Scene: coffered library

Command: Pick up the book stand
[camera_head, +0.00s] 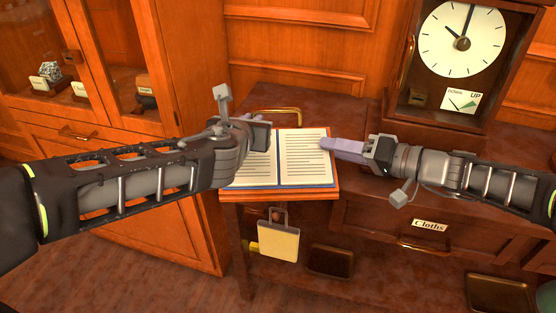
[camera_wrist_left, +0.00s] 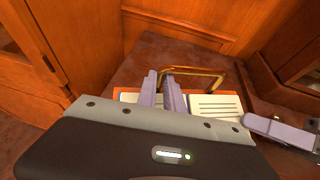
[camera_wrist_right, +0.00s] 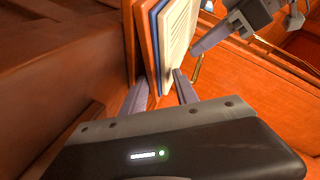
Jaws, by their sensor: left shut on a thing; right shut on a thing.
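The book stand (camera_head: 330,193) has an orange board with an open blue-edged book (camera_head: 304,156) on it, at the middle of the head view. My left gripper (camera_head: 262,125) is at the stand's left side and covers part of the left page. In the left wrist view its fingers (camera_wrist_left: 161,92) are close together over the stand's edge and the book. My right gripper (camera_head: 326,143) is at the right edge. In the right wrist view its fingers (camera_wrist_right: 160,92) straddle the orange board (camera_wrist_right: 142,38) and book. The exact left contact is hidden.
A brass bar (camera_head: 277,112) rises behind the book. A clock (camera_head: 460,38) stands at the back right on the dark cabinet top. A glass-door cabinet (camera_head: 180,60) is on the left. A drawer labelled Cloths (camera_head: 430,224) and a cream tag-like object (camera_head: 279,242) are below.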

